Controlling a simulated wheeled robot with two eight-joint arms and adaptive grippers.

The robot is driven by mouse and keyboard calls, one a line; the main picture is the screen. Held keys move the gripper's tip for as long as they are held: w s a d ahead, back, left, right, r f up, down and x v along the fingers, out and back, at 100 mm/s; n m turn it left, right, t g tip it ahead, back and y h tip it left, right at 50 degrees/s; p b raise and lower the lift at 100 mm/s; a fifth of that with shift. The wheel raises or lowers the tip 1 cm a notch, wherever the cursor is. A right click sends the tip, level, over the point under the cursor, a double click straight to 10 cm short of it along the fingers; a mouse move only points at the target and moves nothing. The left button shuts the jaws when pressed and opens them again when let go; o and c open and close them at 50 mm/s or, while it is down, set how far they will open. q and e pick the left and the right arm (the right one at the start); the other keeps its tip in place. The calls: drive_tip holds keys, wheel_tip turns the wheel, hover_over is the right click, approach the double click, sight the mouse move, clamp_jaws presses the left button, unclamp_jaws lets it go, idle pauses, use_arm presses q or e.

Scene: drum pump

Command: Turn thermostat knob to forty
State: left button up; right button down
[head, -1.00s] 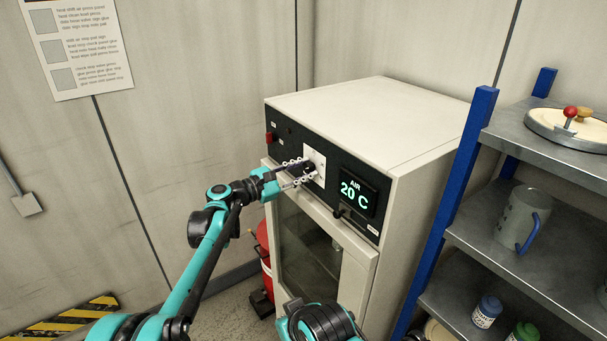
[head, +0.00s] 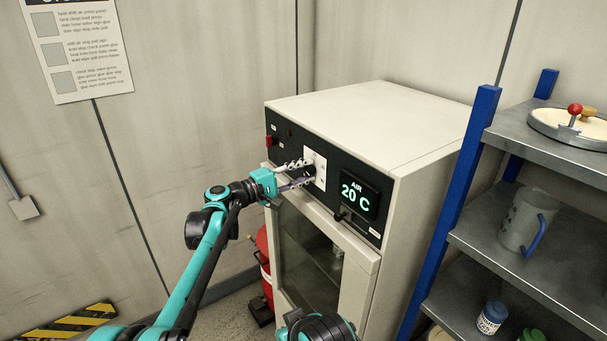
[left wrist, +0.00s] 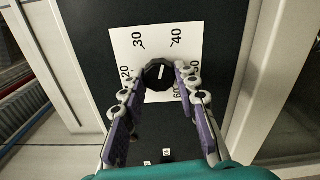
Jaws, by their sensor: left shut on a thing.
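The thermostat knob (left wrist: 160,75) is black, with a short white mark. It sits on a white dial plate (left wrist: 117,40), which also shows in the head view (head: 320,160). In the left wrist view 20, 30 and 40 read clearly; the lower right number is partly covered. The mark looks roughly upright, between 30 and 40; its exact reading is hard to tell. My left gripper (left wrist: 163,82) is shut on the knob, one finger at each side. In the head view the left gripper (head: 306,174) largely hides the knob. My right gripper is out of view.
The oven cabinet (head: 385,120) has a display (head: 358,193) reading AIR 20 C and a red switch (head: 269,141). A red extinguisher (head: 264,255) stands left of the cabinet.

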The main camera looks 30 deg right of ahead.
use_arm(q)
drive_tip(key=shift+m, duration=1.2)
drive_tip(key=shift+f, duration=0.1)
drive_tip(key=o, duration=1.2)
drive_tip(key=shift+s, duration=0.1)
drive_tip(key=shift+c, duration=0.2)
drive_tip(key=shift+a, duration=0.1)
drive_tip(key=a, duration=1.2)
drive_tip(key=shift+s, duration=0.45)
drive_tip(key=shift+d, duration=0.1)
